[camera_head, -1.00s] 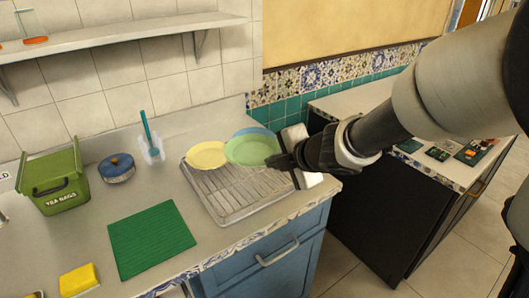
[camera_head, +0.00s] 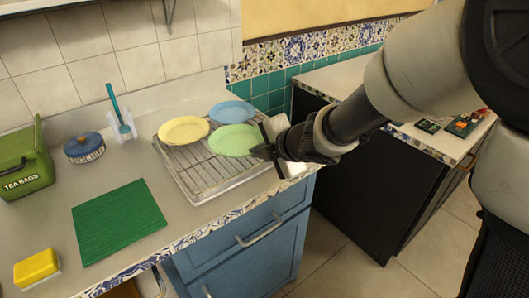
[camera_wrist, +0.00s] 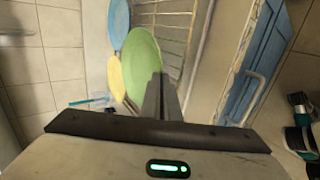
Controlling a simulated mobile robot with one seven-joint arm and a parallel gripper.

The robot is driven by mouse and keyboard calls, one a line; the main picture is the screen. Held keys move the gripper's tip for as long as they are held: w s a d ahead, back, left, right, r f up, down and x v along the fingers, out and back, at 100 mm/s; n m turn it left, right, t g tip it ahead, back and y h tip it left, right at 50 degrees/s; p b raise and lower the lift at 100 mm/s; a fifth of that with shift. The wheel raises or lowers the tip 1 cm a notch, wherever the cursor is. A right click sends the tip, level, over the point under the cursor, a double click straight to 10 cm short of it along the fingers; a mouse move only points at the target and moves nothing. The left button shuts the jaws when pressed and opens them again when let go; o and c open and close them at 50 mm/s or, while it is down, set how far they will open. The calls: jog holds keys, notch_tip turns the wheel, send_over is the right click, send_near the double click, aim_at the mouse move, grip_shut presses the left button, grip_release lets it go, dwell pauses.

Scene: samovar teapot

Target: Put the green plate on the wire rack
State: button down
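The green plate (camera_head: 233,140) is over the right part of the wire rack (camera_head: 196,191), its face up; I cannot tell whether it touches the wires. My gripper (camera_head: 270,151) is at the plate's right rim, its fingers close together on the rim. In the wrist view the green plate (camera_wrist: 143,62) runs up to the fingers (camera_wrist: 165,82), which hide its near edge. The rack's wires (camera_wrist: 165,20) also show there.
A yellow plate (camera_head: 184,130) and a blue plate (camera_head: 231,112) lie at the rack's back. A green mat (camera_head: 118,220), blue pot (camera_head: 84,148), tea bag box (camera_head: 25,165) and yellow sponge (camera_head: 36,268) are to the left. The counter's front edge is close below the rack.

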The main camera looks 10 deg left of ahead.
jog(key=shift+f, duration=0.85)
jog(key=shift+f+b, duration=0.15)
jog(key=shift+b, duration=0.15)
jog(key=c, duration=2.3)
grip_release()
jog(key=shift+f, duration=0.1)
